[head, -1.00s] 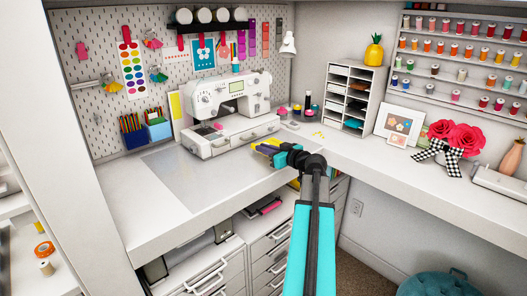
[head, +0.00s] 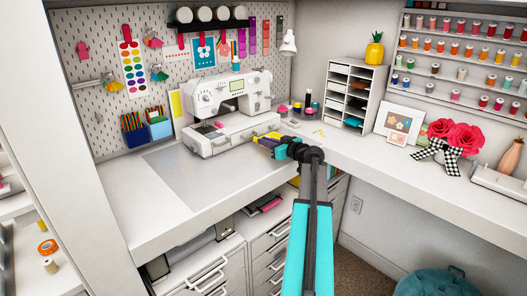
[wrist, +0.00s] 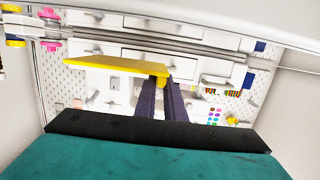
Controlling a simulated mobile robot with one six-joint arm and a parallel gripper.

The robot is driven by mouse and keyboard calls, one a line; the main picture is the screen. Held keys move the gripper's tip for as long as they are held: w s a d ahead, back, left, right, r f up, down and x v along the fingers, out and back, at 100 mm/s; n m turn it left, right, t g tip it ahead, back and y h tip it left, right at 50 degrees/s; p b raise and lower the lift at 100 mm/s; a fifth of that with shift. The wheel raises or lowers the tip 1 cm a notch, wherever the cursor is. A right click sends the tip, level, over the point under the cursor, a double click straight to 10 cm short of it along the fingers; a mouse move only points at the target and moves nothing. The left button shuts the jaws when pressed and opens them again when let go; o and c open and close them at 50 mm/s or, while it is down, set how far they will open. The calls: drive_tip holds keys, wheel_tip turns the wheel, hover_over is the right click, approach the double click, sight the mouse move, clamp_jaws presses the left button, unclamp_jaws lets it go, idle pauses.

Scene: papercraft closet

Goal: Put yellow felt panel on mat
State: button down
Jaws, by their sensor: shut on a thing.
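The yellow felt panel (wrist: 112,66) is a thin flat piece held at one end between the dark purple fingers of my gripper (wrist: 163,83). In the head view, a small part of the yellow panel (head: 272,135) shows at my gripper (head: 264,141), in front of the sewing machine's right end and above the desk. The mat (head: 185,172) is a pale grey rectangle lying flat on the desk, left of my gripper and in front of the machine. It looks bare.
The white sewing machine (head: 225,112) stands behind the mat. Pencil cups (head: 133,135) stand at the pegboard. A white cubby shelf (head: 350,95) and framed pictures (head: 400,122) stand to the right. The desk (head: 130,195) around the mat is clear.

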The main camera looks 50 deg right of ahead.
sight(266, 155)
drive_tip(key=shift+f+p, duration=0.65)
drive_tip(key=shift+f, duration=1.1)
drive_tip(key=shift+f+b, duration=0.15)
drive_tip(key=shift+b, duration=0.15)
drive_tip(key=c, duration=1.8)
unclamp_jaws()
drive_tip(key=shift+c, duration=0.2)
drive_tip(key=shift+r+p, duration=0.25)
drive_tip(key=shift+p, duration=0.15)
drive_tip(key=s+r+b, duration=0.1)
drive_tip(key=s+b, duration=0.2)
drive_tip(key=s, duration=0.9)
drive_tip(key=shift+a+r, duration=0.35)
drive_tip(key=shift+a, duration=0.05)
